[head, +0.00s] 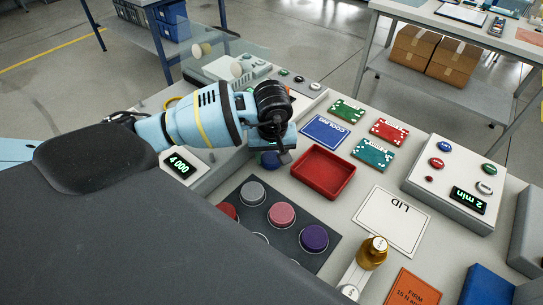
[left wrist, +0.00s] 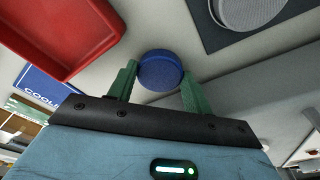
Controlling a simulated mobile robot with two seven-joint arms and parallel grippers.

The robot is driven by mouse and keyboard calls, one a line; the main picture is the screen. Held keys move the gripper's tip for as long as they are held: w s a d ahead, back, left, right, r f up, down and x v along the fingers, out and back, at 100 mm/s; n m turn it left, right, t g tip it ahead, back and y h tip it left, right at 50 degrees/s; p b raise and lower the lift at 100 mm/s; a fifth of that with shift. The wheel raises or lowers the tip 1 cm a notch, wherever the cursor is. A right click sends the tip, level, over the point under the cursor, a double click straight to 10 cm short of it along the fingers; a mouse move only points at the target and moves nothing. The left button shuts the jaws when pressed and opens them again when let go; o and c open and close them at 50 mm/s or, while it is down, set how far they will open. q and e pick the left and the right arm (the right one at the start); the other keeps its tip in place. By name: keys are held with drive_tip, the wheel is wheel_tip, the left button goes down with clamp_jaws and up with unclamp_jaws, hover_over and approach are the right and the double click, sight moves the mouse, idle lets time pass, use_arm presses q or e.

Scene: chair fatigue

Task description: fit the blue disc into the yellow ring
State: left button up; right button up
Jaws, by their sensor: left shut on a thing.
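The blue disc (head: 268,160) is under my left gripper (head: 283,155) in the head view, mostly hidden by it. In the left wrist view the blue disc (left wrist: 160,71) sits between the two green fingers, which are shut on it. Whether it touches the table cannot be told. A yellow curved edge (head: 172,101), which looks like part of the yellow ring, shows behind my left arm in the head view; the arm hides the rest. My right gripper is not in view.
A red tray (head: 323,173) lies right of my left gripper. A dark mat (head: 250,220) with several coloured discs is in front. Several cards, a white LID sheet (head: 392,221) and a button box (head: 455,180) lie to the right. A display box (head: 181,167) stands left.

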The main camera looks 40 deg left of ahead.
sight(271, 158)
use_arm(q)
drive_tip(key=shift+r, duration=0.45)
drive_tip(key=shift+s+d+r, duration=0.15)
drive_tip(key=shift+s+r, duration=0.05)
drive_tip(key=shift+r, duration=0.85)
drive_tip(key=s+d, duration=0.2)
drive_tip(key=s, duration=0.2)
drive_tip(key=s+d+r, duration=0.1)
drive_tip(key=s+d, duration=0.2)
drive_tip(key=s, duration=0.2)
drive_tip(key=s+d+b, duration=0.1)
drive_tip(key=s+d, duration=0.1)
drive_tip(key=s, duration=0.2)
drive_tip(key=shift+s+d+r, duration=0.2)
drive_tip(key=shift+s+d, duration=0.05)
drive_tip(key=shift+s, duration=0.05)
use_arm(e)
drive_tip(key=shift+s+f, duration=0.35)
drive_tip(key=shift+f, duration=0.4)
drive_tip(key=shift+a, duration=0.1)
